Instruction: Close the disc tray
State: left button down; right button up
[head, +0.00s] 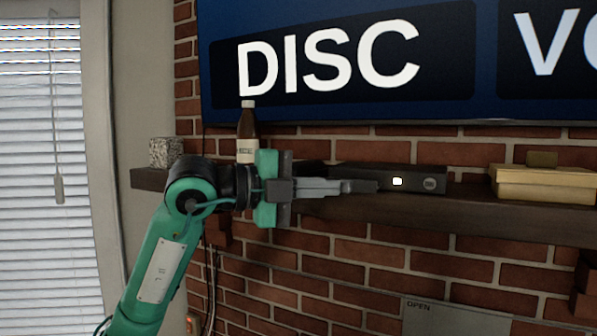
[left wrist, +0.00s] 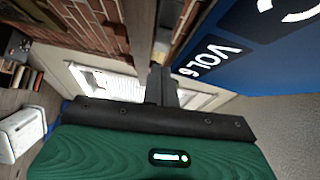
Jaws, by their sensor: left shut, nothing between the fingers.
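A black disc player (head: 415,178) stands on the dark mantel shelf, with a lit white button and a round knob on its front. My left gripper (head: 365,186) is shut and empty. It points right across the left part of the player's front, its fingertips just left of the lit button. I cannot tell whether it touches the player. The disc tray cannot be made out; the gripper covers that part of the front. In the left wrist view the shut fingers (left wrist: 158,82) show at the middle. My right gripper is not in view.
The mantel shelf (head: 450,208) runs along the brick wall below a large screen (head: 490,100) reading "DISC". A brown bottle (head: 247,130) stands behind my left wrist. A stone-like block (head: 165,152) is at the shelf's left end, and yellowish boxes (head: 540,185) are at right.

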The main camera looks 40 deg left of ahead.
pick_arm(q)
jog(key=shift+w+a+f, duration=0.1)
jog(key=shift+w+a, duration=0.05)
jog(key=shift+w, duration=0.3)
jog(key=shift+w+a+f, duration=0.1)
jog(key=shift+w, duration=0.35)
jog(key=shift+r, duration=0.1)
jog(key=w+a+p, duration=0.2)
jog(key=w, duration=0.5)
jog(key=shift+w, duration=0.35)
